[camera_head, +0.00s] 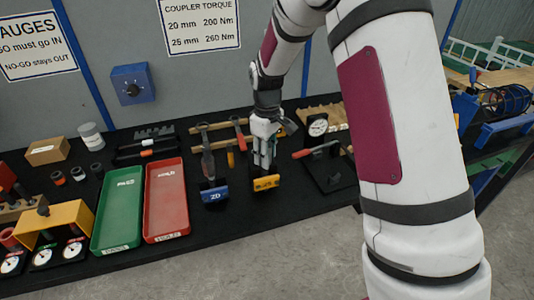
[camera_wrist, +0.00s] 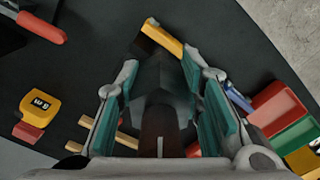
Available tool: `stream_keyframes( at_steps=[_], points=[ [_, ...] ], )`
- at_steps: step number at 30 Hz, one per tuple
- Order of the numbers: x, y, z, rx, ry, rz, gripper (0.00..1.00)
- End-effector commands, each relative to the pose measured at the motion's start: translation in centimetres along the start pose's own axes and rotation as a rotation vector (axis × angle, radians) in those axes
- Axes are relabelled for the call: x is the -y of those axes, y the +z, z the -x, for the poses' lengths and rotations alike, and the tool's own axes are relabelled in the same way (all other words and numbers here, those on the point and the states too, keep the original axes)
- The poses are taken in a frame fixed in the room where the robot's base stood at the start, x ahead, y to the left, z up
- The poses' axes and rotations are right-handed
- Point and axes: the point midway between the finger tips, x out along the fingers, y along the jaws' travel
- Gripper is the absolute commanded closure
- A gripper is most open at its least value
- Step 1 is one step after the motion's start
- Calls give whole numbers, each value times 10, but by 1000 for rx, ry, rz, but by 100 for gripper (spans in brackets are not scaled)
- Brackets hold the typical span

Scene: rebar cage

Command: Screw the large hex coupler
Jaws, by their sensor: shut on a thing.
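My gripper (camera_head: 264,160) points down over the black table, just above and behind a yellow block (camera_head: 266,184) with dark lettering. In the wrist view my gripper (camera_wrist: 160,105) has its teal pads either side of a dark, partly see-through-looking thing (camera_wrist: 160,90) and is shut on it. I cannot tell its shape or whether it is the large hex coupler. The yellow block (camera_wrist: 160,38) lies just past the fingertips. A blue block (camera_head: 215,194) marked 20 stands to the left. Small dark ring-like pieces (camera_head: 78,173) stand at the left of the table; I cannot tell if any is hex.
A green tray (camera_head: 119,208) and a red tray (camera_head: 165,200) lie left of the blocks. A wooden rack (camera_head: 220,127) with tools is behind. A red-handled tool (camera_head: 315,150) and dial gauge (camera_head: 318,126) are close on the right. A yellow stand (camera_head: 55,222) is far left.

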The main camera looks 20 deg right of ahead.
Motion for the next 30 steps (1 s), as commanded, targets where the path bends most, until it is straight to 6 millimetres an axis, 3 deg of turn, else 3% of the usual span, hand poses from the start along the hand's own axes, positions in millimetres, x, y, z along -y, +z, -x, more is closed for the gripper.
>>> stream_keyframes(
  at_steps=[30],
  points=[
    [8, -5, 0, -2, 0, -964, 94]
  ],
)
